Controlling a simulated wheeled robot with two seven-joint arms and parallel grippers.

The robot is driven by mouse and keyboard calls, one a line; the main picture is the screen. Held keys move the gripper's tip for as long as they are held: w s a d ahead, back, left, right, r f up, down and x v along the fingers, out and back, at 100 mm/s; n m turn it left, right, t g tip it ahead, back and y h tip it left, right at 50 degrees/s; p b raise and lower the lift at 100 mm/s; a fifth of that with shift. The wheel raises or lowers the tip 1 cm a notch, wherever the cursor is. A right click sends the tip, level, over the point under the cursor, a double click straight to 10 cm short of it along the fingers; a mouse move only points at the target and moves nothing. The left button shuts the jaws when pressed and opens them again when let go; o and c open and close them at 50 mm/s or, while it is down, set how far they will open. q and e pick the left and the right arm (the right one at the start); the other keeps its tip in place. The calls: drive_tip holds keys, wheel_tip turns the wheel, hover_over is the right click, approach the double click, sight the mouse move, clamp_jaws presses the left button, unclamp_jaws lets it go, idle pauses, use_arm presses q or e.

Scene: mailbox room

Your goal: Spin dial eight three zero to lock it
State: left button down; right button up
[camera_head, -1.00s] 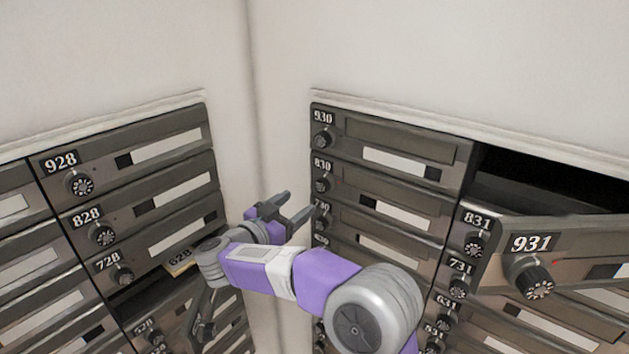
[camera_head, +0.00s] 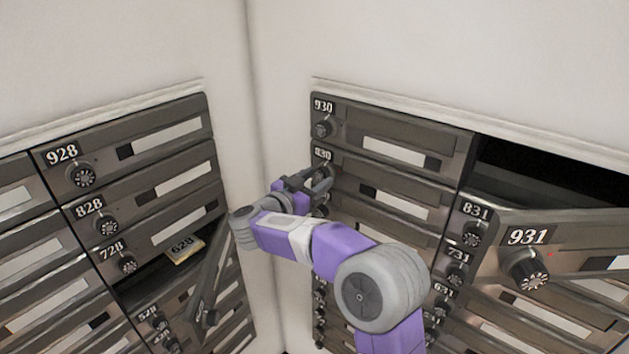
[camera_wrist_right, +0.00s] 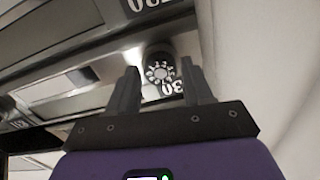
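The label 830 (camera_head: 322,154) shows on the second mailbox door down in the left column of the right-hand bank. Its dial is mostly hidden behind my right gripper (camera_head: 318,180) in the head view. In the right wrist view, a round dark dial with a pale numbered face (camera_wrist_right: 159,72) lies between the fingertips of my open right gripper (camera_wrist_right: 162,76), with a gap on each side. A partly covered label ending in 30 sits beside that dial. I cannot tell how deep the fingers reach around it. My left gripper is not in view.
Door 931 (camera_head: 530,238) hangs open at the right and juts out. Dial 930 (camera_head: 322,128) is just above. The wall corner is close behind my arm.

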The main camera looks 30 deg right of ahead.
drive_tip(key=c, duration=0.7)
